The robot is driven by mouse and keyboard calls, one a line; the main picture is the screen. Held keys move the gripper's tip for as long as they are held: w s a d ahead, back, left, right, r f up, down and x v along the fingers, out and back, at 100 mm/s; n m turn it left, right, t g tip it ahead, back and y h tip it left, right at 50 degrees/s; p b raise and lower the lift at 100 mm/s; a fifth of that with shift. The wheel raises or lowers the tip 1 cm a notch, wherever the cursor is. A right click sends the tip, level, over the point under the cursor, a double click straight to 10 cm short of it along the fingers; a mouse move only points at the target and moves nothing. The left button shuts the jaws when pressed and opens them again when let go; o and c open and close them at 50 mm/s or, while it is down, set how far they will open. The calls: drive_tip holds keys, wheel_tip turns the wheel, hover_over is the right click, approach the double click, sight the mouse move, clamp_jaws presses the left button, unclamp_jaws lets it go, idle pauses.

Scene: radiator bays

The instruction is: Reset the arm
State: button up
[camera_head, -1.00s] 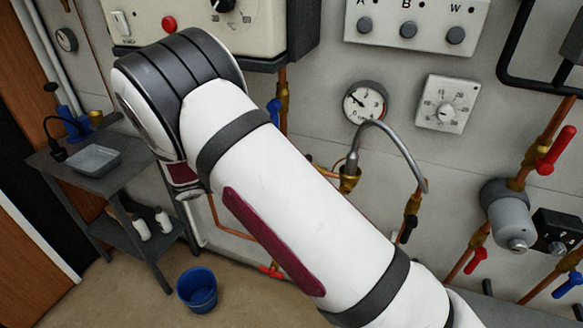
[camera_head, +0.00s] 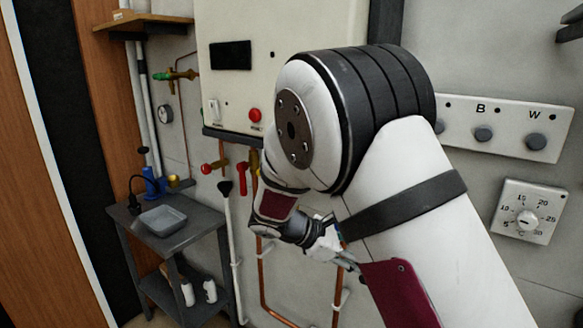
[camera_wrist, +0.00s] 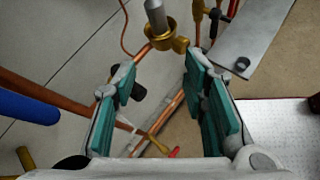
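My gripper (camera_wrist: 162,82) is open in the wrist view, its two teal-padded fingers apart with nothing held between them. Beyond the fingers are a brass fitting (camera_wrist: 164,36) with a grey stem, copper pipes and the floor. In the head view my gripper (camera_head: 338,252) is partly hidden behind my white arm, below the boiler. The arm is bent and fills the middle and right of that view.
A cream boiler (camera_head: 222,85) hangs on the wall behind my arm. A grey side table (camera_head: 135,232) with a tray (camera_head: 163,221) stands at left. A control panel (camera_head: 510,128) and a thermostat dial (camera_head: 528,212) are at right. A blue pipe (camera_wrist: 28,106) is near my gripper.

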drive_tip(key=s+d+r+m+g+y, duration=0.1)
drive_tip(key=s+d+r+m+y, duration=0.2)
drive_tip(key=s+r+m, duration=0.3)
drive_tip(key=s+d+r+m+y, duration=0.25)
drive_tip(key=s+r+y, duration=0.2)
drive_tip(key=s, duration=0.35)
drive_tip(key=s+a+r+m+t+y, duration=0.1)
drive_tip(key=s+r+m+t+y, duration=0.1)
drive_tip(key=s+m, duration=0.2)
drive_tip(key=s+a+r+m+t+y, duration=0.1)
drive_tip(key=s+r+m+t+y, duration=0.1)
drive_tip(key=s, duration=0.8)
drive_tip(key=r+m, duration=0.1)
drive_tip(key=m, duration=0.1)
drive_tip(key=shift+a+m, duration=0.2)
drive_tip(key=shift+m, duration=0.15)
drive_tip(key=shift+r, duration=0.1)
